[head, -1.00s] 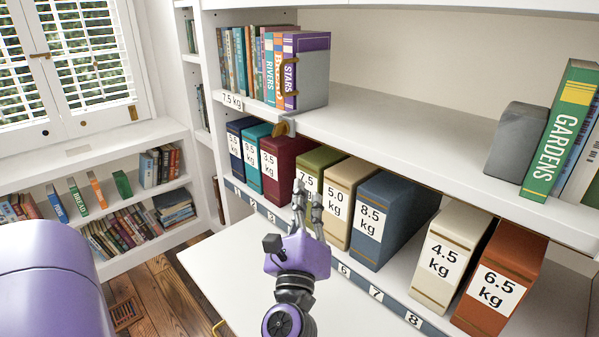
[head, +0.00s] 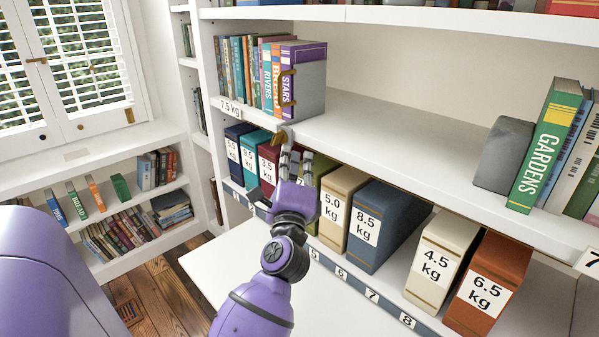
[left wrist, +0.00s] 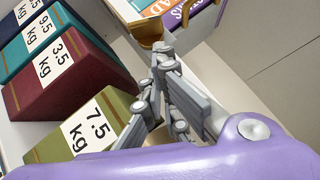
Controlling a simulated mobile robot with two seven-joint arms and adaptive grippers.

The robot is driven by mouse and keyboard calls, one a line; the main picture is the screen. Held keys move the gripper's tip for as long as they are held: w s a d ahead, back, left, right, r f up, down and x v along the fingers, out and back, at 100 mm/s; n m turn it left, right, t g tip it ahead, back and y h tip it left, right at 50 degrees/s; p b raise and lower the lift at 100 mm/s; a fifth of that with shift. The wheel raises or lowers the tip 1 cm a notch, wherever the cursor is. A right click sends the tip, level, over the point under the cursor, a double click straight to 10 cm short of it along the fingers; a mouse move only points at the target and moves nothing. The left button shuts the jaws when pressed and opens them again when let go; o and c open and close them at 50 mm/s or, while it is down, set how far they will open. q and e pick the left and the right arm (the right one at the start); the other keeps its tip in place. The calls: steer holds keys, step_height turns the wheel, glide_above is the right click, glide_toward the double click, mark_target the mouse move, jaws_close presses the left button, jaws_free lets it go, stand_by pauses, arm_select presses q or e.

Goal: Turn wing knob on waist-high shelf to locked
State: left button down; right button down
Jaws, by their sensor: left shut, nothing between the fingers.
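The bronze wing knob (head: 279,137) sits on the front edge of the waist-high shelf (head: 400,150), just below the purple STARS book. In the left wrist view the knob (left wrist: 149,31) is beyond my fingertips, partly hidden by them. My left gripper (head: 292,157) is shut and empty, with its fingertips right at the knob; I cannot tell whether they touch it. The left wrist view shows the fingertips (left wrist: 161,50) close together. The knob's exact angle and any locked mark are not readable. My right gripper is not in view.
Weight-labelled binders, including a maroon one (head: 269,165) and a cream one (head: 341,207), stand on the shelf below, close around my gripper. Books with a grey block (head: 311,88) stand above the knob. The shelf right of them is clear up to a grey bookend (head: 503,155).

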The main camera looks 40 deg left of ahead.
mark_target(290, 136)
arm_select(q)
steer(key=shift+a+r, duration=0.45)
steer(key=shift+a, duration=0.4)
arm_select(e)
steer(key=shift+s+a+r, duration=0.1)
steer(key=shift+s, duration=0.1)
